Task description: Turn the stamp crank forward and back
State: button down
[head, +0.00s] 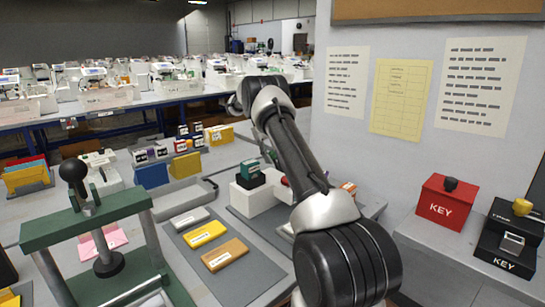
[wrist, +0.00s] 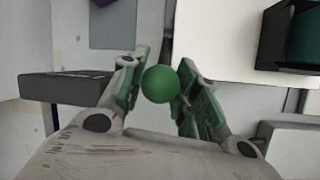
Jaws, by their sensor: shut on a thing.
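In the wrist view, a round green knob (wrist: 160,84), which looks like the crank's handle, sits between the two green-padded fingers of my gripper (wrist: 160,64). The fingers are shut on it from both sides. The rest of the crank is hidden under the knob and fingers. In the head view, a white block (head: 254,200) with a dark green stamp (head: 250,172) on top stands just left of my arm. My arm covers part of this block, and neither my gripper nor the knob shows there.
A dark bar (wrist: 65,88) lies left of the fingers in the wrist view. In the head view, a green press (head: 95,215) stands at left. Yellow and grey plates (head: 225,254) lie on a mat. A red KEY box (head: 445,200) stands at right.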

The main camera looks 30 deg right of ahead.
jog(key=c, duration=1)
grip_release()
jog(key=shift+c, duration=0.2)
jog(key=v, duration=0.7)
jog(key=shift+w+r, duration=0.15)
